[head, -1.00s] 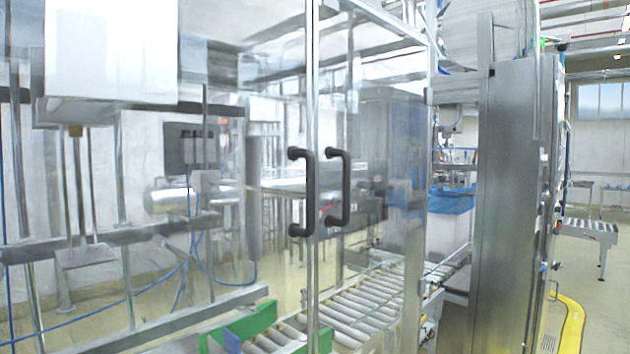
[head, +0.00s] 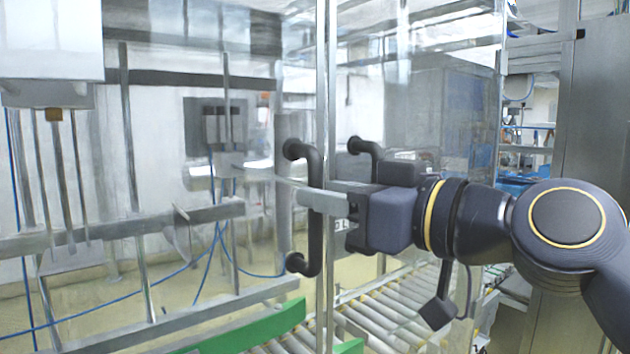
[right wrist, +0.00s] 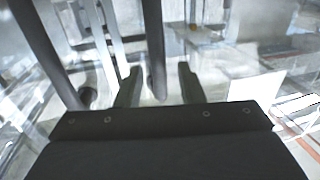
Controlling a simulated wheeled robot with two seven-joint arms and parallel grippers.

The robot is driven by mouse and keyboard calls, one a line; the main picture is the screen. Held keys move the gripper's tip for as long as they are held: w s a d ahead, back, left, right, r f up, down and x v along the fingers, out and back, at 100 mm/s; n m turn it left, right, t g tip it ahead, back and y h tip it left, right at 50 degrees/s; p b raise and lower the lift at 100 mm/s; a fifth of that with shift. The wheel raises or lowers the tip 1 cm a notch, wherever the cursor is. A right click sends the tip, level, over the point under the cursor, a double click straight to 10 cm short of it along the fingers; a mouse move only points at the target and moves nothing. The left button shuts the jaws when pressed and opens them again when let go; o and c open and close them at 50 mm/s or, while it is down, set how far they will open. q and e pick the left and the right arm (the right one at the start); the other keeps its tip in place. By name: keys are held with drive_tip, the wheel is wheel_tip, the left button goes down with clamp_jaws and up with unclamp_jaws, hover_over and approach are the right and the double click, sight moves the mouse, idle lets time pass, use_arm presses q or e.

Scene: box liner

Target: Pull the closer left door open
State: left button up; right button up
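The left door handle (head: 316,240) is a dark upright bar on the glass door, beside the metal door edge. The other door's handle (head: 365,146) is to its right, mostly hidden behind my right gripper. My right gripper (head: 320,192) comes in from the right, and its near finger crosses in front of the left handle's middle. In the right wrist view, a dark handle bar (right wrist: 155,45) stands between the two spread fingers, with gaps beside it. A second dark bar (right wrist: 45,50) is outside them at the left. The doors look shut. My left gripper is not in view.
Behind the glass, a roller conveyor (head: 375,315) and green guides (head: 250,330) lie low. A tall metal cabinet (head: 590,110) stands at the right, behind my right arm. Pipes and blue hoses are inside the enclosure at the left.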

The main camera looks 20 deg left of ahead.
drive_tip(key=shift+p+x, duration=0.3)
drive_tip(key=shift+x, duration=1.2)
clamp_jaws()
